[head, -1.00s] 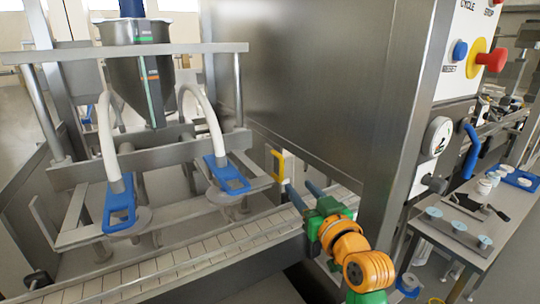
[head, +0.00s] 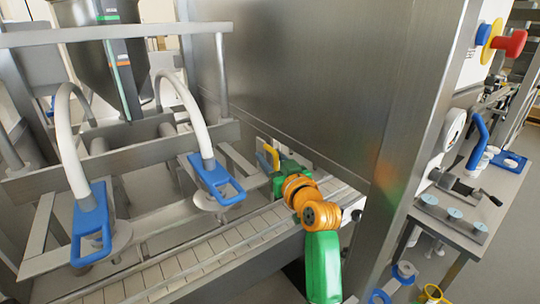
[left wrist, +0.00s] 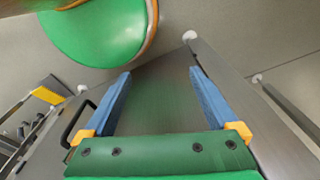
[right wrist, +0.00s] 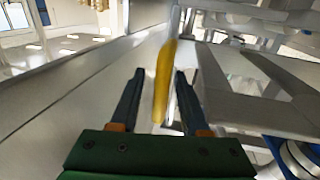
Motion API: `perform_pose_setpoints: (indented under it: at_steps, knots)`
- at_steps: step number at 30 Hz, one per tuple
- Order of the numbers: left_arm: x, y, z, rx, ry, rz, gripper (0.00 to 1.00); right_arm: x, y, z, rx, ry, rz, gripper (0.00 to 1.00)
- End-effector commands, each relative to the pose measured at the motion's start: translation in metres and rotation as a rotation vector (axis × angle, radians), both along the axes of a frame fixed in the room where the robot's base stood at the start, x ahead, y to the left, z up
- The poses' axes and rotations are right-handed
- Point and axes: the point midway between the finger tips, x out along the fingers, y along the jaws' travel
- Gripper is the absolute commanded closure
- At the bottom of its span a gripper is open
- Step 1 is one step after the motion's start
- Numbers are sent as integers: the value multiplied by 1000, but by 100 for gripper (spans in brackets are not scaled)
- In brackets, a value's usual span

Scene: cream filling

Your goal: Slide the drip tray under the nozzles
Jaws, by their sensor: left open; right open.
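Two nozzles with blue handles (head: 90,226) (head: 215,180) hang on white hoses above the slatted conveyor in the head view. A yellow handle (head: 271,156) stands upright at the steel housing's wall beyond the conveyor. I cannot clearly make out a drip tray behind it. My right gripper (right wrist: 158,75) is open, with the yellow handle (right wrist: 163,82) between its fingers in the right wrist view; I cannot tell if they touch it. My left gripper (left wrist: 160,72) is open and empty, seen only in the left wrist view.
The steel housing (head: 300,80) rises close beside my right arm. The slatted conveyor (head: 190,262) runs below it. A side table (head: 490,205) with small parts is at the right.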

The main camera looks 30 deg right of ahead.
Motion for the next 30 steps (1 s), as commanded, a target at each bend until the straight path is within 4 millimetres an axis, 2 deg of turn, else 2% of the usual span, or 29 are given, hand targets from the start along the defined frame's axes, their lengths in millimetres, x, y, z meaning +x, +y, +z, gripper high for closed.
perform_pose_setpoints:
  at_steps: [9,10,15,30]
  knots:
    - [0,0,1,0,0,0,7,4,0,0,0,1,0,54]
    - [0,0,1,0,0,0,7,4,0,0,0,1,0,57]
    - [0,0,1,0,-1,0,7,4,-1,0,-1,0,-1,100]
    - [1,0,1,0,-2,0,7,4,-2,1,-2,-2,-5,100]
